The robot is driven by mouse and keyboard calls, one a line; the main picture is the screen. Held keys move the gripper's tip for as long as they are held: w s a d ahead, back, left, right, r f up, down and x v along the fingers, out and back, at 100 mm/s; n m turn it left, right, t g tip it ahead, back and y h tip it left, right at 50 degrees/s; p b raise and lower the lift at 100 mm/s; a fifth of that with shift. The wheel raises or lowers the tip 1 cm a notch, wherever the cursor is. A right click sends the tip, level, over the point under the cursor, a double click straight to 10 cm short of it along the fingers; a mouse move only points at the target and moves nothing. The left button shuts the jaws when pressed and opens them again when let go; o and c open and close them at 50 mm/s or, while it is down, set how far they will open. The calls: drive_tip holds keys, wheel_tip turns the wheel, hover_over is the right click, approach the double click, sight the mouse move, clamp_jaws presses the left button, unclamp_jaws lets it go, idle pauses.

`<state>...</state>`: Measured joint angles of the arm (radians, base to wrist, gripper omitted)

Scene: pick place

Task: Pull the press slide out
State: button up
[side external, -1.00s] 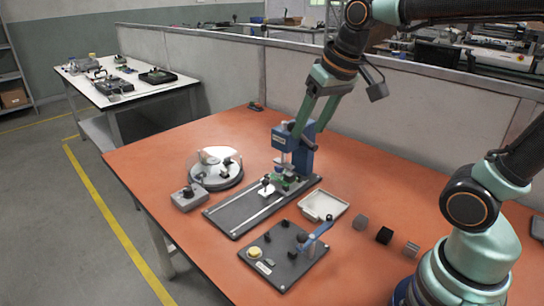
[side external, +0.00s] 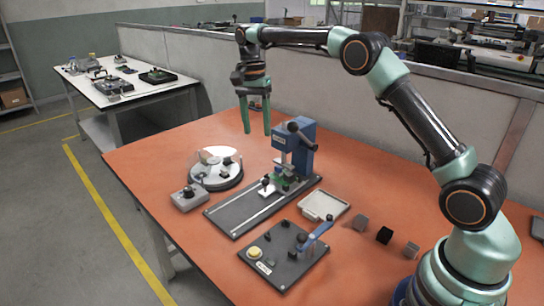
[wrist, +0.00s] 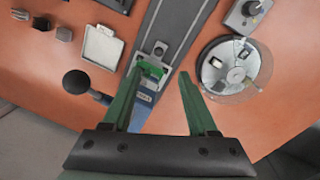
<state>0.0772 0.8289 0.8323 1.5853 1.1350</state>
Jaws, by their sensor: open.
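The blue press (side external: 295,150) stands at the back end of a long dark rail base (side external: 240,218), its dark-knobbed lever at the top. The press slide (side external: 266,189), a pale plate with a dark knob, sits on the rail at the foot of the press. A green part lies at its press end. The slide (wrist: 160,50) also shows in the wrist view, with the blue press body (wrist: 145,96) partly hidden by a finger. My gripper (side external: 256,132) is open and empty, raised left of the press and apart from it. Its fingers (wrist: 159,74) show in the wrist view.
A round clear-covered dish (side external: 216,172) and a grey knob box (side external: 188,198) stand left of the rail. A pale tray (side external: 323,205), a dark control panel (side external: 285,262) with a blue lever, and several small blocks lie to the right. A partition runs behind the table.

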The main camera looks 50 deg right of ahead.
drive_tip(key=shift+m+g, duration=0.5)
drive_tip(key=shift+m, duration=0.4)
drive_tip(key=f, duration=1)
drive_tip(key=s+d+f, duration=0.1)
drive_tip(key=f, duration=0.5)
clamp_jaws()
idle(0.4)
